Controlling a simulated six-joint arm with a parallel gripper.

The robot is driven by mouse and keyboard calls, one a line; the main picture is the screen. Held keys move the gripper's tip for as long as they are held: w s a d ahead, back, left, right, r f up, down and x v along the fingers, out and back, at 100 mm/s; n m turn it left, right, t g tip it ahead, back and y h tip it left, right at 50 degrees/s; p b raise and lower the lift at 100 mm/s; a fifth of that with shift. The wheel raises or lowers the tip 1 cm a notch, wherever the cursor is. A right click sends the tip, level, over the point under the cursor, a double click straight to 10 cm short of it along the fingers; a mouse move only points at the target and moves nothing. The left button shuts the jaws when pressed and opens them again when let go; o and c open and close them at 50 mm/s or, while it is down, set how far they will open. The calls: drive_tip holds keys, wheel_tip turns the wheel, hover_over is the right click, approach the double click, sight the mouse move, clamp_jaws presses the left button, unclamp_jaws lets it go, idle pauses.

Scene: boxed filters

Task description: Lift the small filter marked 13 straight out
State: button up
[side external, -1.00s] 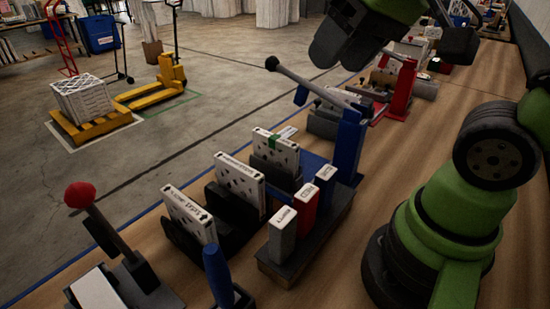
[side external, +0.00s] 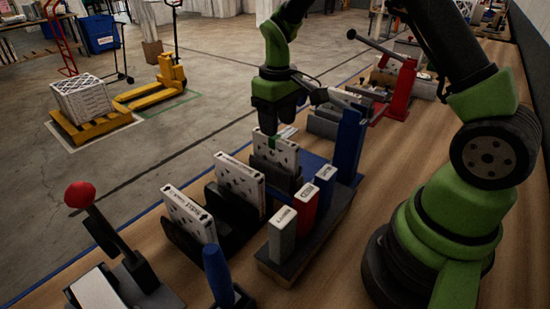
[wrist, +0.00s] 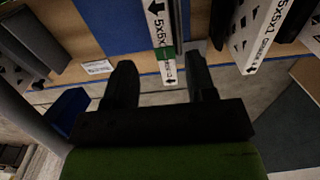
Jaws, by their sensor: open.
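My gripper (side external: 273,122) is open and points down, just above a white filter (side external: 285,155) with a green mark, upright in a dark holder (side external: 288,178). In the wrist view, the fingers (wrist: 161,62) are on either side of this filter's narrow edge (wrist: 158,12), which has an arrow and "5x5x" print. The rest of its label is blurred, so I cannot read a 13. The side view does not clearly show whether the fingers touch the filter. Two more white filters (side external: 239,180) (side external: 188,216) stand in dark holders nearer the camera.
A wooden block beside the filters carries grey (side external: 282,232), red (side external: 303,207) and blue (side external: 324,184) boxes. A tall blue post (side external: 348,143) stands close to my gripper's right. A red-knobbed lever (side external: 80,195) is at the front left. Another filter (wrist: 268,35) is right of the fingers.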

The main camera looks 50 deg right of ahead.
sight(275, 147)
drive_tip(key=f, duration=0.6)
drive_tip(key=shift+w+a+f, duration=0.15)
drive_tip(key=shift+a+f, duration=0.1)
drive_tip(key=shift+f, duration=0.1)
clamp_jaws()
